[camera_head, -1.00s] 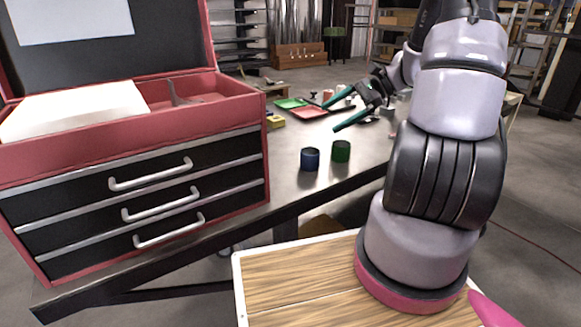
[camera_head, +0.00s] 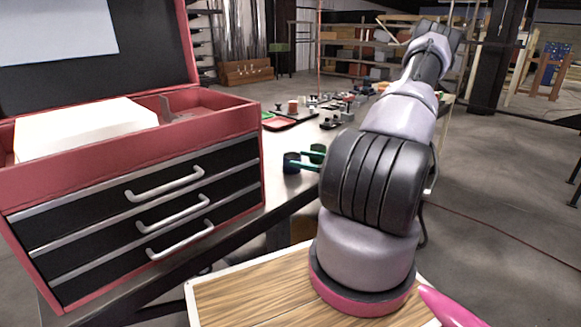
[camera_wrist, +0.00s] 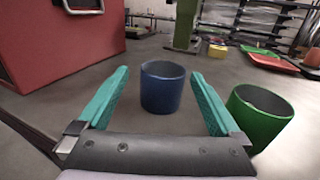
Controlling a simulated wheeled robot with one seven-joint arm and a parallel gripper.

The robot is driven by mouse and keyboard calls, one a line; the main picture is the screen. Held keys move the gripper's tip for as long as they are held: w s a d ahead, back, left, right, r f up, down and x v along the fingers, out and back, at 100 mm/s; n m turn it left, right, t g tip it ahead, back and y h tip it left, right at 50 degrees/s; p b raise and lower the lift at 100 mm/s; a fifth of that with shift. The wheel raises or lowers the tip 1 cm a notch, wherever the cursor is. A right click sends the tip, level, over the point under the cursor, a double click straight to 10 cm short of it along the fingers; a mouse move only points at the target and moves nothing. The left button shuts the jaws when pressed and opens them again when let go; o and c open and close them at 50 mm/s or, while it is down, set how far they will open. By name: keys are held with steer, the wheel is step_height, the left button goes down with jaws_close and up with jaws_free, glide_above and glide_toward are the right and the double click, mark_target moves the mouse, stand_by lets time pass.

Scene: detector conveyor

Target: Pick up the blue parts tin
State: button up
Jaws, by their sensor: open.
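The blue parts tin (camera_wrist: 162,90) stands upright on the dark table. In the wrist view it is at the forward end of the gap between the two teal fingers, with bare table visible on both sides of it. My gripper (camera_wrist: 159,75) is open and empty, pointing at the tin. The blue tin also shows in the head view (camera_head: 291,163), at the fingertips, left of my arm.
A green tin (camera_wrist: 262,115) stands close outside the right finger in the wrist view. The red tool chest (camera_head: 130,180) is to the left. A red tray (camera_wrist: 268,57) and small items lie farther back.

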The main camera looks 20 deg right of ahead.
mark_target(285, 155)
steer(key=x, duration=0.7)
steer(key=shift+w+d+f, duration=0.1)
steer(key=shift+d+f, duration=0.05)
steer(key=shift+d, duration=0.05)
steer(key=c, duration=1.3)
